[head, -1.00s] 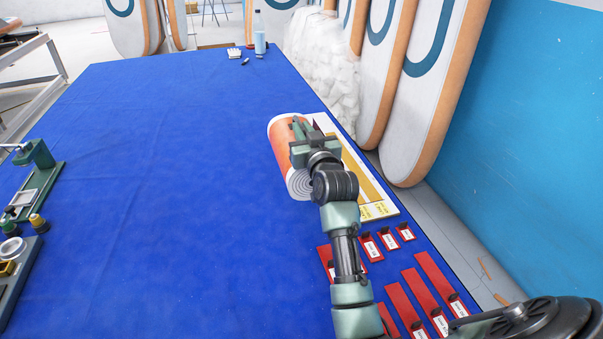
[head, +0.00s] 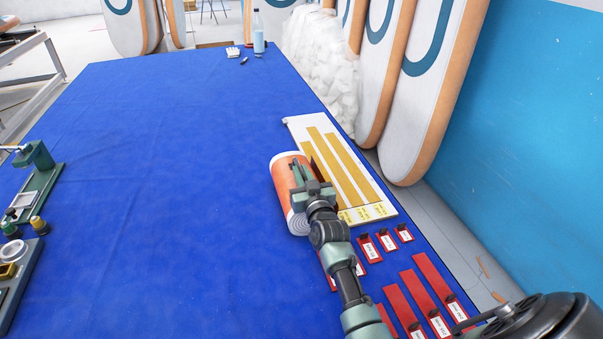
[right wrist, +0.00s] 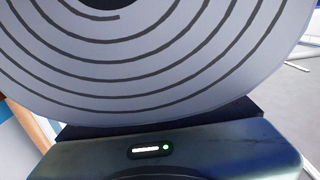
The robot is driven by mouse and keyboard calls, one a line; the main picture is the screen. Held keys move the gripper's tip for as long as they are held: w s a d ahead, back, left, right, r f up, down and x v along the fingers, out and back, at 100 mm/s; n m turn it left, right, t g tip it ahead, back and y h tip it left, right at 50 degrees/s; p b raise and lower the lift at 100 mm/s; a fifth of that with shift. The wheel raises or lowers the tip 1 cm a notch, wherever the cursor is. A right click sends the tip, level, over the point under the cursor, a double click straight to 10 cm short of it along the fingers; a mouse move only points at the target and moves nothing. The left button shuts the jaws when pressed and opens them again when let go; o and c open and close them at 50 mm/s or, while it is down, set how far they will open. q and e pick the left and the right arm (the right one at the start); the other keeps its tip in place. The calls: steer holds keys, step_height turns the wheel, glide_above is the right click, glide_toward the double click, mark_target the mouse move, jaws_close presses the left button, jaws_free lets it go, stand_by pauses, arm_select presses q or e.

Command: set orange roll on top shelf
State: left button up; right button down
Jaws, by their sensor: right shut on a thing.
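The orange roll (head: 284,182) is in the head view, right of the middle of the blue table, an orange cylinder with pale ends. My right gripper (head: 308,178) is shut on it, reaching over its right side. In the right wrist view the roll's spiral grey end (right wrist: 150,70) fills the upper part of the picture, close to the gripper body (right wrist: 160,150). The fingertips are partly hidden against the roll. I cannot tell whether the roll touches the table. My left gripper is not in view. No shelf shows clearly.
A white board with yellow strips (head: 318,136) lies just right of the roll. Red labelled strips (head: 432,281) lie at the near right. A green device (head: 40,175) stands at the left edge. A bottle (head: 258,32) stands at the far end. The blue table's (head: 160,190) middle is clear.

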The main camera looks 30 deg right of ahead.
steer(key=shift+r, duration=0.15)
steer(key=c, duration=1.8)
jaws_free()
steer(key=shift+f, duration=0.25)
steer(key=o, duration=0.3)
steer(key=shift+s, duration=0.1)
steer(key=shift+o, duration=0.2)
